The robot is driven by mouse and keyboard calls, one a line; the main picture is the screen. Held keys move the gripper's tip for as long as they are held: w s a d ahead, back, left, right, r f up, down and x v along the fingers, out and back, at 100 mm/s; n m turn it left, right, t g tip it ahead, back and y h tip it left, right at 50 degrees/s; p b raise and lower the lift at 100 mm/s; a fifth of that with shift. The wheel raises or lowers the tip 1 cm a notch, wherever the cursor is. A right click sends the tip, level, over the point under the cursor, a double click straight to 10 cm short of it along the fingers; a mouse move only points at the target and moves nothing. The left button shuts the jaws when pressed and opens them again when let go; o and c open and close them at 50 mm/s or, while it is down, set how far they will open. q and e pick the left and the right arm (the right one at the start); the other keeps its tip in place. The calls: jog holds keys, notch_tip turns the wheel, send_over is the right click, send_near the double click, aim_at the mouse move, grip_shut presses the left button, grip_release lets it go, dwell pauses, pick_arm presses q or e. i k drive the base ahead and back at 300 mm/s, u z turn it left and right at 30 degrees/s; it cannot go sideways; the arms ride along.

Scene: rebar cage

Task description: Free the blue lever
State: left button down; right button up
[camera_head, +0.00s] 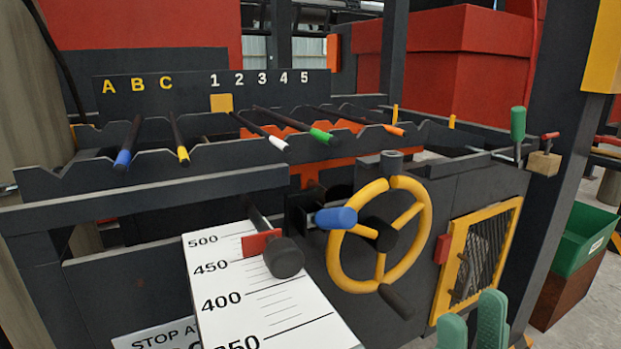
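The blue lever (336,217) sticks out from a dark bracket left of the yellow handwheel (426,233). Its blue grip lies roughly level and overlaps the left side of the wheel's rim in the picture. I cannot tell whether they touch. My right gripper (472,312) shows as two green fingers at the bottom, right of centre. The fingers are apart with nothing seen between them. It is below and to the right of the lever and the wheel. My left gripper is not in view.
A white scale (222,302) with a red pointer (261,242) and black knob (284,258) stands left of the lever. Several colour-tipped bars lie across the notched rack above. A yellow-framed mesh door (478,258) is right of the wheel. A green bin (582,238) stands farther right.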

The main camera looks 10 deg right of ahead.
aim_at(329, 219)
jog(key=k, duration=1.05)
jog(key=z, duration=0.55)
jog(key=i, duration=0.5)
